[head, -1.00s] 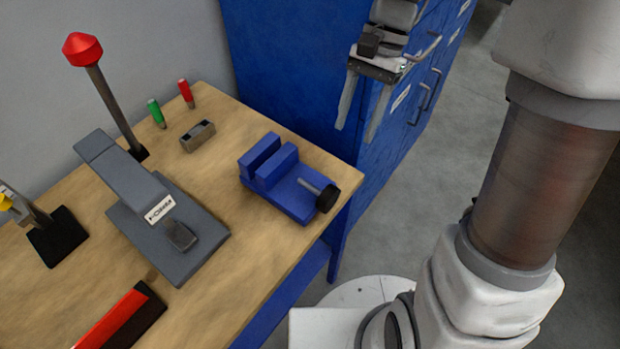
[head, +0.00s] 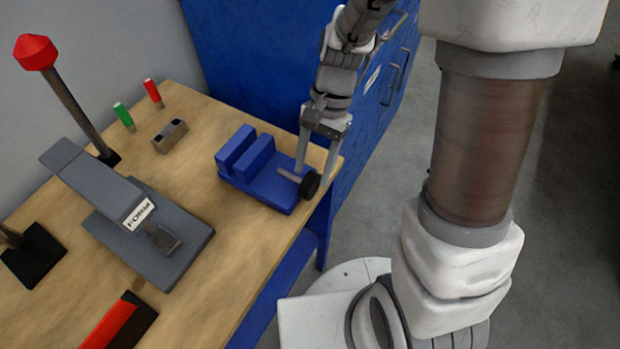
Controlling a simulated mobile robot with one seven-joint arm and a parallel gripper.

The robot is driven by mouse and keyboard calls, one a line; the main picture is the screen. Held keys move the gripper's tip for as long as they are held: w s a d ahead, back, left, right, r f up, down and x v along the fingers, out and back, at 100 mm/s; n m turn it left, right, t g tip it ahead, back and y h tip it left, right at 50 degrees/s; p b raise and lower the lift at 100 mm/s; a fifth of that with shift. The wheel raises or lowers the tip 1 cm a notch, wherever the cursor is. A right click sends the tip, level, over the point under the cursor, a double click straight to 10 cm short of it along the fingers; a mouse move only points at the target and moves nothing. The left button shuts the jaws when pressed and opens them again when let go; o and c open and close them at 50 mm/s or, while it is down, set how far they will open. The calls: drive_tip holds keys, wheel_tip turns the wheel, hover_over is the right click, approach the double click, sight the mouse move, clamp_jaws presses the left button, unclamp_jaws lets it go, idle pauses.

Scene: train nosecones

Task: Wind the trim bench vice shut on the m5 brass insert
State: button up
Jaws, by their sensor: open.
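The blue bench vice (head: 262,178) sits near the right end of the wooden bench. Its two upright jaws stand apart with a narrow gap between them. A thin metal screw (head: 288,174) ends in a round black knob (head: 310,186) at the bench's right edge. My gripper (head: 312,174) points down at the knob end of the vice, its fingers apart. One finger is by the screw and the other is beyond the knob; I cannot tell whether they touch. I see no brass insert; the floor of the jaw gap is hidden.
A grey press (head: 150,235) with a red-topped lever (head: 68,95) stands left of the vice. A small block (head: 170,136), a green marker (head: 123,116) and a red marker (head: 153,93) are at the back. A blue cabinet (head: 250,60) stands behind the bench.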

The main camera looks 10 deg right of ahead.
sight(311, 177)
drive_tip(key=shift+x, duration=1.65)
clamp_jaws()
